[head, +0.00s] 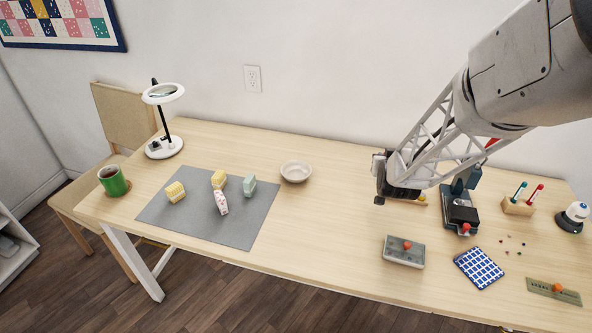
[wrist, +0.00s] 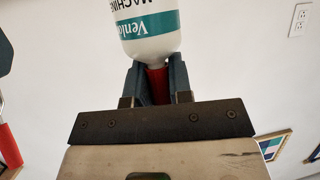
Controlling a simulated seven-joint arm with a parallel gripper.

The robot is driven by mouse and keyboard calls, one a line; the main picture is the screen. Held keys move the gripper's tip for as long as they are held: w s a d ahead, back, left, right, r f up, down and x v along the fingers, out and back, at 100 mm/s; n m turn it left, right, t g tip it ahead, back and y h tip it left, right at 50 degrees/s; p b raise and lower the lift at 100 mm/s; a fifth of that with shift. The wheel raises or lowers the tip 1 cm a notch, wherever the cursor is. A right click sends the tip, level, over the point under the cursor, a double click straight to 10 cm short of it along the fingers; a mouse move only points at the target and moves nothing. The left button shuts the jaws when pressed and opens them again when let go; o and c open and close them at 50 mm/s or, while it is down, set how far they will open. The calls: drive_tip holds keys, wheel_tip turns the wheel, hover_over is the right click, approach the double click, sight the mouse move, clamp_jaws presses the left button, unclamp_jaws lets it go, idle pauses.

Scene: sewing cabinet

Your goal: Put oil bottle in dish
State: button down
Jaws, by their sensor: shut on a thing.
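In the wrist view the oil bottle (wrist: 148,36) is white with a teal label band and a red neck or cap (wrist: 157,84). My gripper (wrist: 160,78) is shut on that red part, and the bottle's body extends beyond the fingers. In the head view my gripper (head: 380,194) is above the table, to the right of the dish. The bottle cannot be made out clearly there. The dish (head: 296,177) is a small, pale round bowl at the back middle of the table, apart from my gripper; it looks empty.
A grey mat (head: 175,220) with several small patterned bundles lies left of the dish. A magnifier lamp (head: 164,147) and green mug (head: 113,181) stand farther left. A tin (head: 404,254), checked cloth (head: 479,268) and dark device (head: 460,212) are at right. Bare table lies between dish and gripper.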

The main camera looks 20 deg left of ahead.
drive_tip(key=s+a+n+g+y, duration=0.1)
drive_tip(key=s+a+n+y, duration=0.15)
drive_tip(key=a, duration=0.85)
drive_tip(key=s+a+n+g+y, duration=0.15)
drive_tip(key=s+a, duration=0.25)
drive_tip(key=a, duration=0.7)
drive_tip(key=shift+t, duration=0.45)
drive_tip(key=f, duration=0.5)
drive_tip(key=shift+a, duration=0.2)
drive_tip(key=w+a, duration=0.3)
drive_tip(key=w, duration=0.4)
drive_tip(key=w+a+f, duration=0.1)
drive_tip(key=w+a, duration=0.3)
drive_tip(key=w, duration=0.3)
drive_tip(key=shift+a+f, duration=0.2)
drive_tip(key=shift+f, duration=0.05)
drive_tip(key=shift+f, duration=0.1)
drive_tip(key=shift+f, duration=1.65)
drive_tip(key=shift+f, duration=0.1)
